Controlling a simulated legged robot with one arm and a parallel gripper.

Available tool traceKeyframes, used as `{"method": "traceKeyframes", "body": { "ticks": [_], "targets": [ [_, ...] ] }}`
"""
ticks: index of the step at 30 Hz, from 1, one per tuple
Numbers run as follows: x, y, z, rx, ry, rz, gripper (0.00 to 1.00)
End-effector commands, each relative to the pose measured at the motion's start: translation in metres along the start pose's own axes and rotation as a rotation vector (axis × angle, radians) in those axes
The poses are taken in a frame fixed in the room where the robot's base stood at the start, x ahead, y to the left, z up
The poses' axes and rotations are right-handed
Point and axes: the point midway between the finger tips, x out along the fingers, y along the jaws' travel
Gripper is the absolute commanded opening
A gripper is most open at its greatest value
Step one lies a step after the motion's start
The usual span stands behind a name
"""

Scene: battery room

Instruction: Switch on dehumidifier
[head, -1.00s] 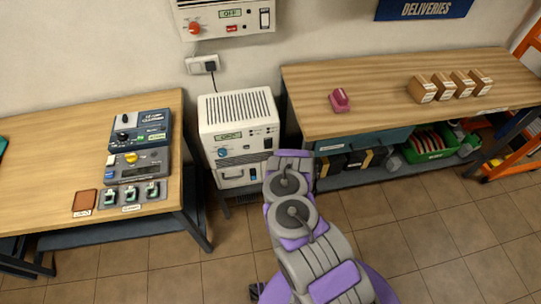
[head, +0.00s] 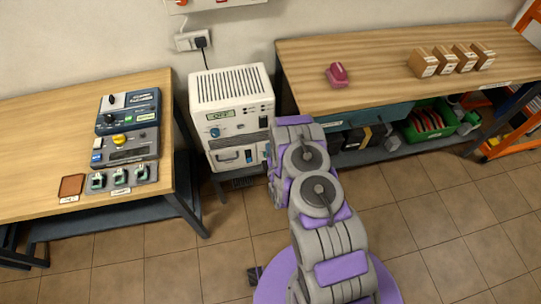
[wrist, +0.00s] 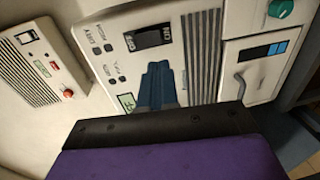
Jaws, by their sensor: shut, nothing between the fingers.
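The dehumidifier is a white box (head: 232,88) with a slotted top, standing between the two tables in the head view. Its front panel (wrist: 205,15) fills much of the wrist view, tilted. A dark rocker switch (wrist: 148,37) there is marked OFF on the left and ON on the right; which side is pressed I cannot tell. My gripper (wrist: 158,68) is shut and empty, its dark blue fingers just below the switch in the picture. Contact is not clear. In the head view my arm hides the gripper, near the dehumidifier's right front.
A wall unit with a red knob (wrist: 68,93) is at left in the wrist view. The left table (head: 40,130) holds chargers, the right table (head: 390,60) a pink item (head: 338,75) and small boxes (head: 422,62). A water tank front (wrist: 240,80) lies beside the dehumidifier's grille.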

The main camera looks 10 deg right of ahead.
Motion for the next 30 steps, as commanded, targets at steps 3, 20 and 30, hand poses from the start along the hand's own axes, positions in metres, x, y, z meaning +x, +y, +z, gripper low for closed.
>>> {"method": "traceKeyframes", "body": {
  "ticks": [3, 20, 30],
  "targets": [
    [0.007, -0.001, 0.001, -0.003, -0.001, 0.006, 0.0],
    [0.083, 0.001, 0.003, -0.006, -0.002, 0.006, 0.0],
    [0.1, 0.001, 0.002, -0.006, -0.001, 0.001, 0.0]
  ]
}}
